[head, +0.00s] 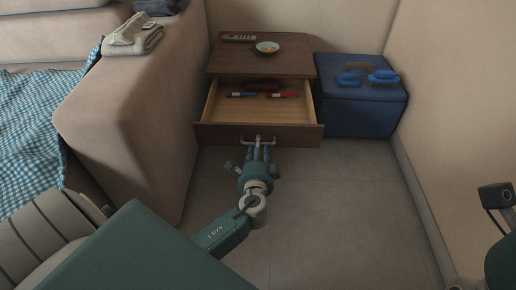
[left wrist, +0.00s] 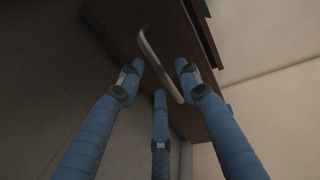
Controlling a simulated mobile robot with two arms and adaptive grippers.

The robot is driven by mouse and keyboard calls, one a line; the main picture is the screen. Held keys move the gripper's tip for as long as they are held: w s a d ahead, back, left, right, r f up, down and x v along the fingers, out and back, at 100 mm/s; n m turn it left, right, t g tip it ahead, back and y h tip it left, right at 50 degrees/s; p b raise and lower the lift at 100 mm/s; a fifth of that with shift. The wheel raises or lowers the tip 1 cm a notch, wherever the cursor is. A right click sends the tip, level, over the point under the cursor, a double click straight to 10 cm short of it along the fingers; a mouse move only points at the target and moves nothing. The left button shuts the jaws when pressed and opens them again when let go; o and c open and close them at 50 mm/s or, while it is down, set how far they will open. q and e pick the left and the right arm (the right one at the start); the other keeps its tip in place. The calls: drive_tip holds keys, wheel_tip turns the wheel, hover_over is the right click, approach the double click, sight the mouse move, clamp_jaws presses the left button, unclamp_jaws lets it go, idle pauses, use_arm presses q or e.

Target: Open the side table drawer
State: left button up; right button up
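The side table (head: 290,55) is brown wood, and its drawer (head: 258,134) is pulled well out, showing the inside. The metal bar handle (head: 272,140) is on the drawer front; it also shows in the left wrist view (left wrist: 158,62). My left gripper (head: 257,152) is at the handle, in front of the drawer. In the left wrist view its blue fingers (left wrist: 160,75) are spread apart on either side of the handle, with gaps visible; contact is unclear. My right gripper is not in view; only dark parts of mine show at the right edge.
A bowl (head: 267,47) and a remote (head: 239,37) are on the tabletop. A blue box (head: 355,115) with brushes stands right, a sofa (head: 135,100) left. Floor (head: 330,190) in front is clear.

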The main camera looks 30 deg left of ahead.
use_arm(q)
drive_tip(key=shift+s+d, duration=0.1)
drive_tip(key=v, duration=1.1)
drive_tip(key=shift+s+d, duration=0.25)
drive_tip(key=shift+s, duration=0.1)
drive_tip(key=shift+r, duration=0.1)
